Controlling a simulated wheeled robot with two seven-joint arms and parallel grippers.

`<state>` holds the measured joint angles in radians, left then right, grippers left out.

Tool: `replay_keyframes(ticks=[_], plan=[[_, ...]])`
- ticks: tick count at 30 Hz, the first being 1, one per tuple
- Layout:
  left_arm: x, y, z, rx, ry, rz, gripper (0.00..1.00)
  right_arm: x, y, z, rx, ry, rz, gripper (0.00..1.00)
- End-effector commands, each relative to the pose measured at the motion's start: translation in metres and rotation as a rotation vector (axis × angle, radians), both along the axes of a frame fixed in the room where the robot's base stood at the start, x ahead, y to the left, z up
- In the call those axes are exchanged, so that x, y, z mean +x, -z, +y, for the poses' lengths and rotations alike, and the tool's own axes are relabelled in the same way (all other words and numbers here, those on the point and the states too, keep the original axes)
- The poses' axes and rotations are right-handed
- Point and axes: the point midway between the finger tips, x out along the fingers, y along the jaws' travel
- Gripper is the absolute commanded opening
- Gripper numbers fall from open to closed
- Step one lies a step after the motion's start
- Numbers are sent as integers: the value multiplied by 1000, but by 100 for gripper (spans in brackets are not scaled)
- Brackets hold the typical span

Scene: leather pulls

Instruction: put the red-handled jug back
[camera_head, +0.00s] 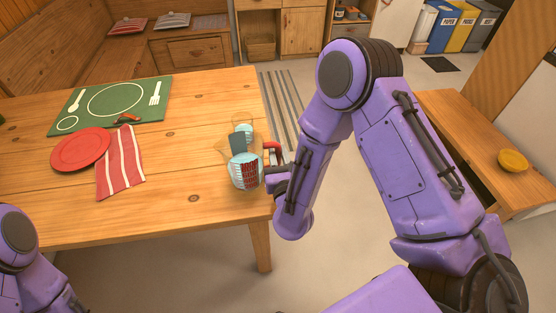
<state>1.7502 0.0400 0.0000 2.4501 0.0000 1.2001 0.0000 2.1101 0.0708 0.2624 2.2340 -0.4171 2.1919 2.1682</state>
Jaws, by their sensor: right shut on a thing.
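The red-handled jug (245,177) is clear glass and stands or hovers at the right end of the wooden table (190,195); I cannot tell if its base touches the wood. Its red handle (271,146) is on its right side. My right gripper (271,168) reaches in from the right and is shut on the jug at the handle side; my own arm partly hides the grip. My left arm shows at the lower left, but its gripper is out of view.
Close behind the jug are a clear glass piece (243,119) and a dark grey piece, hard to make out. A red plate (80,150), a striped napkin (120,165) and a green placemat (88,120) lie at left. A yellow bowl (513,160) sits on a side bench.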

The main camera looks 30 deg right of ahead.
Motion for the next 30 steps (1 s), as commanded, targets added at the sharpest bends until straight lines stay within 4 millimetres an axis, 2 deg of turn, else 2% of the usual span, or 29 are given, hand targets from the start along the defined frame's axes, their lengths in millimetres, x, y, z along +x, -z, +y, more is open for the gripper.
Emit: replay_keyframes(ticks=[1,3,15,16,18,27,30], plan=[[0,1,0,0,0,0,47,-1,11,1,0,-4,4,0],[0,1,0,0,0,0,47,-1,18,2,0,-3,1,0],[0,6,0,0,0,0,47,-1,26,1,3,-2,-1,0],[0,4,0,0,0,0,47,-1,25,1,1,-3,2,33],[0,4,0,0,0,0,47,-1,24,2,1,-3,2,49],[0,-2,0,0,0,0,47,-1,18,2,0,-4,1,49],[0,9,0,0,0,0,47,-16,25,7,0,-8,4,49]])
